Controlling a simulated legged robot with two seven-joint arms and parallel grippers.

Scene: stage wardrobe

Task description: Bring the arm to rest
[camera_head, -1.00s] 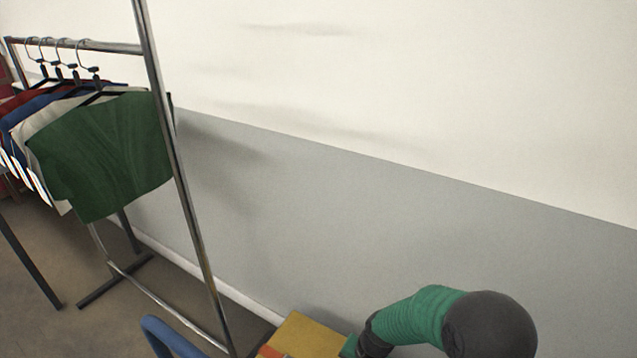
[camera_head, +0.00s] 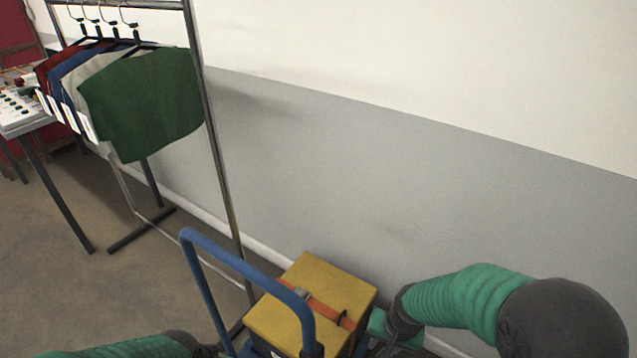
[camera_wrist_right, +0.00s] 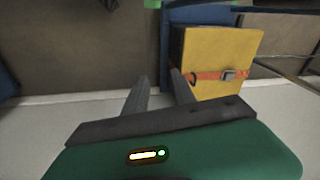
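My right arm comes in from the right in the head view, and its gripper end (camera_head: 392,338) is low, beside the right side of a yellow box. In the right wrist view the two fingers of the right gripper (camera_wrist_right: 159,76) stand apart with nothing between them. The yellow box (camera_wrist_right: 215,50) lies beyond the fingertips there. My left arm shows at the bottom left of the head view. Its dark end (camera_head: 196,347) is cut by the lower edge, and its fingers cannot be made out.
The yellow box (camera_head: 290,277) with an orange strap sits by a blue tubular handle (camera_head: 240,263). A metal clothes rack (camera_head: 218,160) holds several garments, a green one (camera_head: 150,105) nearest. A table (camera_head: 30,123) with small items stands at far left. A grey and white wall (camera_head: 400,170) runs behind.

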